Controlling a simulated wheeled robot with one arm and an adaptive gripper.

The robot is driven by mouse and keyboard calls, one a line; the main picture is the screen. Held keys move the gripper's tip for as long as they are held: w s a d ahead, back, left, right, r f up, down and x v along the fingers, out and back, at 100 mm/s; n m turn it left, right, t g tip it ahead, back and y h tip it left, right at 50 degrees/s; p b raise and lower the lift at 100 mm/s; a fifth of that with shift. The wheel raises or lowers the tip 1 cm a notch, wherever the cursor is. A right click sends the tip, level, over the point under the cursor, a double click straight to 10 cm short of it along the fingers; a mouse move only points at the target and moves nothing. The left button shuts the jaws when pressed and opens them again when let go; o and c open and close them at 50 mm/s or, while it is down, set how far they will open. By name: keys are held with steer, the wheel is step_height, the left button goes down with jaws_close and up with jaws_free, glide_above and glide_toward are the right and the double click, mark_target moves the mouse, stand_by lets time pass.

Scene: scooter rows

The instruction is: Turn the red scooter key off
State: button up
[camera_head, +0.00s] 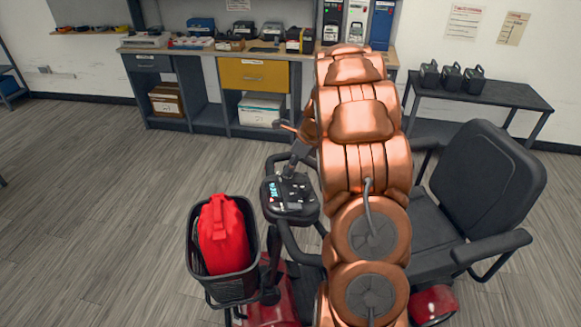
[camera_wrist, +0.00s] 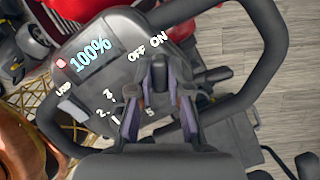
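The red scooter's console (camera_head: 290,196) stands on its tiller, with a lit display (camera_wrist: 90,55) reading 100% in the wrist view. The white OFF label (camera_wrist: 136,53) and ON label (camera_wrist: 158,40) are printed beside the dark key (camera_wrist: 158,74). The key is upright below the labels, nearer ON in the picture; its exact angle is hard to tell. My gripper (camera_wrist: 160,98) is over the console with its two fingers apart, one on each side of the key. I cannot tell whether they touch it. In the head view my arm hides much of the scooter.
A black basket (camera_head: 224,285) with a red bag (camera_head: 222,235) is at the scooter's front. The black seat (camera_head: 487,185) is at the right. A workbench (camera_head: 215,50) and a side table (camera_head: 480,92) with battery packs line the wall. The left floor is clear.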

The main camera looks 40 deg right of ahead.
jaws_close()
steer(key=shift+n, duration=0.5)
steer(key=n+b, duration=0.1)
steer(key=n, duration=0.1)
steer(key=n+g+b, duration=0.1)
steer(key=n, duration=0.1)
steer(key=shift+w+f+y, duration=0.1)
steer(key=shift+f+y, duration=0.1)
steer(key=shift+y, duration=0.2)
steer(key=n+g+b, duration=0.1)
steer(key=n+b, duration=0.1)
steer(key=n, duration=0.2)
steer(key=shift+d, duration=0.1)
steer(key=shift+r+n+g+b, duration=0.1)
steer(key=shift+n+g+b, duration=0.3)
steer(key=shift+n+b, duration=0.9)
steer(key=shift+n+p, duration=0.3)
steer(key=shift+n, duration=0.1)
steer(key=o, duration=0.6)
jaws_free()
